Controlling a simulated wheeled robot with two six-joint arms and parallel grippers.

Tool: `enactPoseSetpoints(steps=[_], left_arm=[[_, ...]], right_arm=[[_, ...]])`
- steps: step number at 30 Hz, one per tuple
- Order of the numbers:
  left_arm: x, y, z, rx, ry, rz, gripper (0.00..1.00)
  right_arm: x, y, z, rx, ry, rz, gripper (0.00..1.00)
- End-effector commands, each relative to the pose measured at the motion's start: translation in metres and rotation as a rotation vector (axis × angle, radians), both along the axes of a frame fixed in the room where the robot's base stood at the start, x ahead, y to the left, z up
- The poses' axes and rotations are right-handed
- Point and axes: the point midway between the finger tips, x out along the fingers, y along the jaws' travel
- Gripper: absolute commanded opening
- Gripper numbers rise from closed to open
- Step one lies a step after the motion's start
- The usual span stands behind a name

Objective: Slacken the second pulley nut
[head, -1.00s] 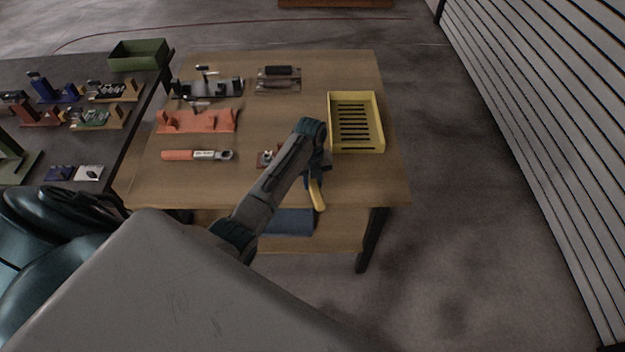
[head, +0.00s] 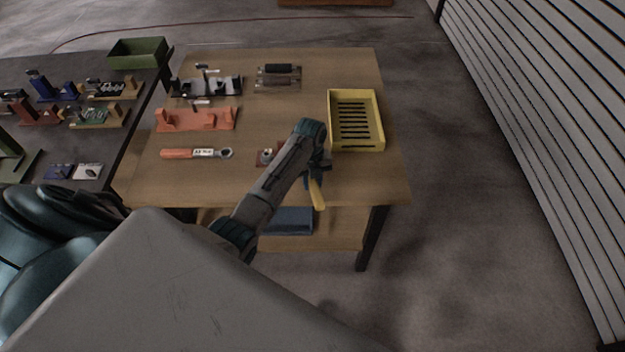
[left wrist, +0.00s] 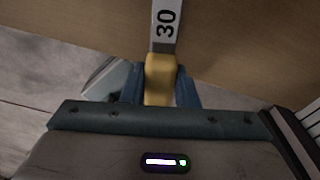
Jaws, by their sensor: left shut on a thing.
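My left gripper (head: 315,172) is shut on the yellow handle (head: 318,194) of a tool at the near right of the wooden table. In the left wrist view the yellow handle (left wrist: 159,82) sits between the blue fingers of the gripper (left wrist: 160,72), and a pale shank marked "30" (left wrist: 165,26) runs on from it. The tool's head is hidden in both views. A small reddish-brown fixture (head: 262,157) with a light round part stands just left of my forearm, which partly covers it. I cannot make out its pulley or nuts. My right gripper is not in view.
An orange-handled wrench (head: 190,154) lies left of the fixture. A yellow slotted tray (head: 380,140) stands at the right. The table's middle is clear.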

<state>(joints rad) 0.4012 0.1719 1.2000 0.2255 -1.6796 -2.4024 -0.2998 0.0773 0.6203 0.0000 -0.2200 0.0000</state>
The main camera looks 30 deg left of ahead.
Motion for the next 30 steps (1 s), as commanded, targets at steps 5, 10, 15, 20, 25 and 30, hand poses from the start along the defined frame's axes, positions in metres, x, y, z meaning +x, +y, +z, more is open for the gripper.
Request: enactPoseSetpoints(steps=[5,10,15,20,25,30], left_arm=[[0.000,0.000,-0.004,0.000,-0.001,0.000,0.00],[0.000,0.000,-0.009,-0.001,-0.001,0.000,0.00],[0.000,0.000,-0.013,0.000,-0.001,0.000,0.00],[0.000,0.000,-0.017,0.000,-0.001,0.000,0.00],[0.001,0.000,-0.018,0.000,-0.001,0.000,0.15],[0.001,0.000,-0.018,0.000,-0.001,0.000,0.00]], right_arm=[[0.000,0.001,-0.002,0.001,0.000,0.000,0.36],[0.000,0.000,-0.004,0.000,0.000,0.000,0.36],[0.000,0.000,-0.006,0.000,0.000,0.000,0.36],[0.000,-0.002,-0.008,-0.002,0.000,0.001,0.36],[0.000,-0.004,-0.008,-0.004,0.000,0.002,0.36],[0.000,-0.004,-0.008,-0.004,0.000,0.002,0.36]])
